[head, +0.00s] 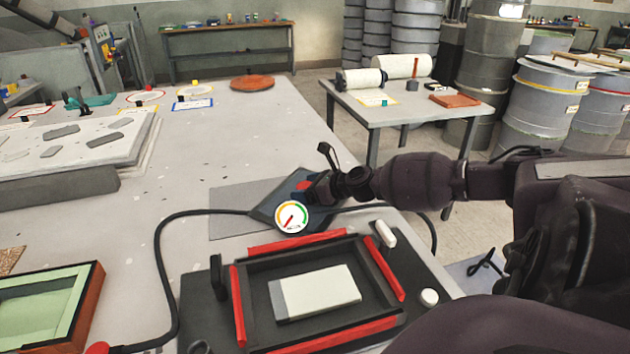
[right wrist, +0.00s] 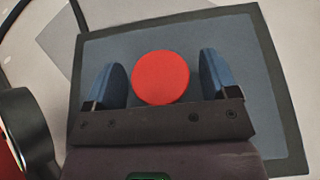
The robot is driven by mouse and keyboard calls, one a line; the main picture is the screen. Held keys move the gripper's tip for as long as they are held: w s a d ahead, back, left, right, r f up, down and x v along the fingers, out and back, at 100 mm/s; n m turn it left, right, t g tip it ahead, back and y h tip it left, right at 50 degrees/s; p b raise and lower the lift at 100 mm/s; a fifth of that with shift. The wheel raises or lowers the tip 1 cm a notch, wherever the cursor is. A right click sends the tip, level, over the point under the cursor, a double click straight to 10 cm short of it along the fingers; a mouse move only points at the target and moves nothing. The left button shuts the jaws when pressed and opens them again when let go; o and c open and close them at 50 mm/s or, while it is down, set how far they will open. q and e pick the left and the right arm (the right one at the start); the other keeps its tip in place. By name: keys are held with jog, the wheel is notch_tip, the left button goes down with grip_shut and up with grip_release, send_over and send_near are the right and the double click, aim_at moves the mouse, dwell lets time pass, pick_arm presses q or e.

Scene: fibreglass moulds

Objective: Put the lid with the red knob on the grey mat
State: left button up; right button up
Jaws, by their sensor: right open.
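The lid (head: 270,208) is a dark blue-grey square plate with a dark border. Its red knob (head: 304,185) is partly hidden by my right gripper (head: 314,188) in the head view. In the right wrist view the round red knob (right wrist: 160,77) stands between the two blue fingers of my right gripper (right wrist: 163,80), with a gap on each side. The gripper is open. The grey mat (head: 228,200) lies flat on the table, and the lid overlaps its right part in the head view. I cannot tell whether the lid touches the mat. My left gripper is out of view.
A round gauge (head: 291,216) stands close in front of the lid. A black frame with red bars (head: 298,243) is nearer, holding a pale block (head: 318,292). A black hose (head: 160,270) curves around on the left. A green-lined mould (head: 85,290) is front left.

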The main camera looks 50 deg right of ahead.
jog(key=shift+s+d+r, duration=0.1)
jog(key=shift+s+r, duration=0.3)
notch_tip(320, 180, up, 4)
jog(key=f+p, duration=0.1)
jog(key=p, duration=0.3)
send_over(338, 208)
jog(key=shift+r, duration=0.25)
jog(key=shift+s+d+r, duration=0.1)
jog(key=shift+s+r, duration=0.05)
jog(key=shift+s, duration=0.15)
jog(key=shift+s+d+r+p, duration=0.15)
jog(key=shift+s+p, duration=0.15)
jog(key=shift+s, duration=0.3)
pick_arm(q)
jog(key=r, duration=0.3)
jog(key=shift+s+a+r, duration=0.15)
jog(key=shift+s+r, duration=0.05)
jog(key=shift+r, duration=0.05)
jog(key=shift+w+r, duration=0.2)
